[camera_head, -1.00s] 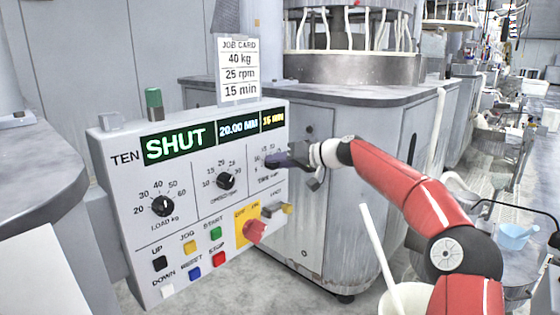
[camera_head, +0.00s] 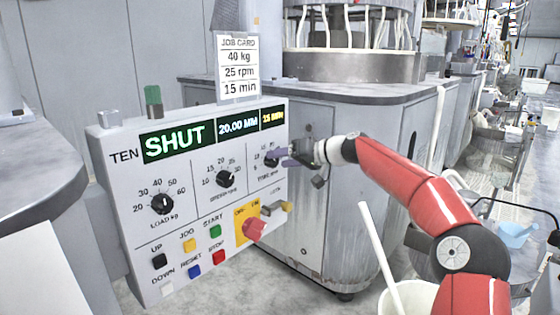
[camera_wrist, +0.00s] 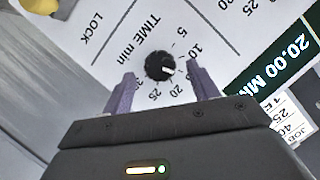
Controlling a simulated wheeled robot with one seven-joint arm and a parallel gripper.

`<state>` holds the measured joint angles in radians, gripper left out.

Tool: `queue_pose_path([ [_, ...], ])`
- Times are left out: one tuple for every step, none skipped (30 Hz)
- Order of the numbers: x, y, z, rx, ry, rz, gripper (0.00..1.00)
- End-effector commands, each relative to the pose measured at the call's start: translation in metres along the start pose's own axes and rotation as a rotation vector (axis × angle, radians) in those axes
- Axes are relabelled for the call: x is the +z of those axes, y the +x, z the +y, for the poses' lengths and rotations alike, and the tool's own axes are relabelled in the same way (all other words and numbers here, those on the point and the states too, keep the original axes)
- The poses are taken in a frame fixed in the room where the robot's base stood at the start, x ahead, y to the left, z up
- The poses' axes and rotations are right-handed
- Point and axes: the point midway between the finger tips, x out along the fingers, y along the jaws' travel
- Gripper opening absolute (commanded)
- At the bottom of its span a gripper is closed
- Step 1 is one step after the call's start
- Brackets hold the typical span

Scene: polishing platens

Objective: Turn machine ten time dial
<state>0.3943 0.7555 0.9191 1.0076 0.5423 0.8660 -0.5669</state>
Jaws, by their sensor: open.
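The machine TEN panel (camera_head: 130,190) faces me in the head view. Its time dial (camera_head: 271,160) is the rightmost of three black dials and is partly hidden by my gripper. In the wrist view the time dial (camera_wrist: 159,66) is a round black knob with a white pointer mark near 15 to 20. My gripper (camera_head: 285,155) is open at the panel's right. In the wrist view my gripper's purple fingers (camera_wrist: 163,90) stand either side of the knob, apart from it. The display (camera_head: 272,119) reads 15 min.
The job card (camera_head: 237,67) reads 40 kg, 25 rpm, 15 min. The load dial (camera_head: 162,204) and speed dial (camera_head: 225,178) are to the left. Coloured buttons and a red knob (camera_head: 254,229) are below. A white bucket (camera_head: 408,299) stands at the front right.

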Motion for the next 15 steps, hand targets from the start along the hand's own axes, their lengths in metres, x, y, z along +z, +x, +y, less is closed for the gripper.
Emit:
queue_pose_path([
  [0.0,-0.01,0.002,0.003,-0.001,0.003,0.59],
  [0.001,-0.015,0.002,0.004,-0.001,0.003,0.59],
  [0.001,-0.022,0.001,0.003,-0.001,0.002,0.59],
  [0.001,-0.028,0.002,0.004,-0.001,0.002,0.59],
  [0.001,-0.033,0.001,0.003,-0.001,0.003,0.59],
  [0.0,-0.04,0.001,0.004,-0.001,0.003,0.59],
  [0.001,-0.044,0.001,0.003,-0.001,0.002,0.59],
  [0.0,-0.048,0.001,0.002,-0.001,0.002,0.59],
  [0.0,-0.053,0.001,0.003,0.0,0.002,0.59],
  [0.001,-0.056,0.001,0.002,0.0,0.002,0.59],
  [0.001,-0.059,0.001,0.002,0.0,0.001,0.59],
  [0.001,-0.061,0.001,0.001,0.0,0.0,0.59],
  [0.001,-0.063,0.0,0.001,0.0,0.0,0.59],
  [0.001,-0.064,0.0,0.001,0.0,0.0,0.59],
  [0.0,-0.065,0.0,0.001,0.0,0.0,0.59],
])
